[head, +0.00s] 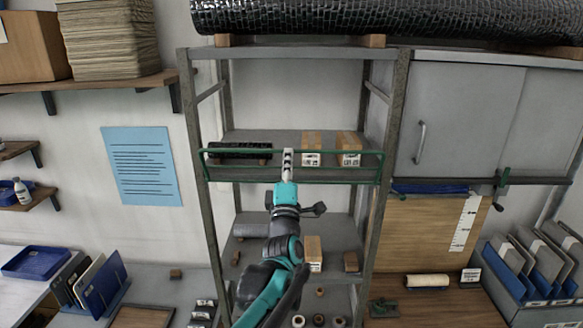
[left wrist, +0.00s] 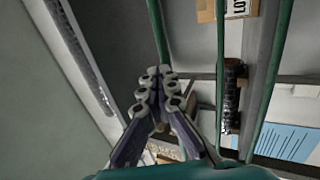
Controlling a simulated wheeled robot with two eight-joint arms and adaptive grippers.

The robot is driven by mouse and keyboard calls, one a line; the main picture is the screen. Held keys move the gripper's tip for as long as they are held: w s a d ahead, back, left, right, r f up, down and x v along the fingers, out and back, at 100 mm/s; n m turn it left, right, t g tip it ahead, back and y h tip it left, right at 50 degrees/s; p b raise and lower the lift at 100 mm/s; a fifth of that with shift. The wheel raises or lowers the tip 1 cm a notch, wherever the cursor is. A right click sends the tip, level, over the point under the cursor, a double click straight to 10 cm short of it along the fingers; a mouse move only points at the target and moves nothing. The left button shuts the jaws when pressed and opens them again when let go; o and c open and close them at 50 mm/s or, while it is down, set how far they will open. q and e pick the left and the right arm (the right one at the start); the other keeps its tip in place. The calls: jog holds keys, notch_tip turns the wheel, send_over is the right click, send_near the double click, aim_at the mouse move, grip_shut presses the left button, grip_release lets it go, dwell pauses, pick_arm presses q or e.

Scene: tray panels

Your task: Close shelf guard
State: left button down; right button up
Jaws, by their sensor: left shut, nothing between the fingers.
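The shelf guard is a green rail frame (head: 235,182) across the front of the middle shelf (head: 270,136), between the two front posts. Its upper and lower bars show apart, one above the other. Green bars of it (left wrist: 220,60) also run through the left wrist view. My left gripper (head: 288,153) is in front of the guard at about its middle, over the upper bar in the picture. Its fingers (left wrist: 155,88) are closed together with nothing between them. Whether they touch the guard I cannot tell. My right gripper is not in view.
Behind the guard are a black roll (head: 240,148) and two cardboard boxes (head: 348,142). The lower shelf holds a grey roll (head: 250,230) and a small box (head: 313,250). A grey cabinet (head: 465,120) stands right of the rack. A blue notice (head: 141,165) hangs on the left wall.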

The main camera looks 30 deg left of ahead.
pick_arm(q)
jog(key=x, duration=0.4)
jog(key=shift+r+b, duration=0.1)
jog(key=shift+b, duration=0.2)
jog(key=shift+w+a+r, duration=0.15)
jog(key=shift+w+a, duration=0.25)
jog(key=shift+w, duration=0.1)
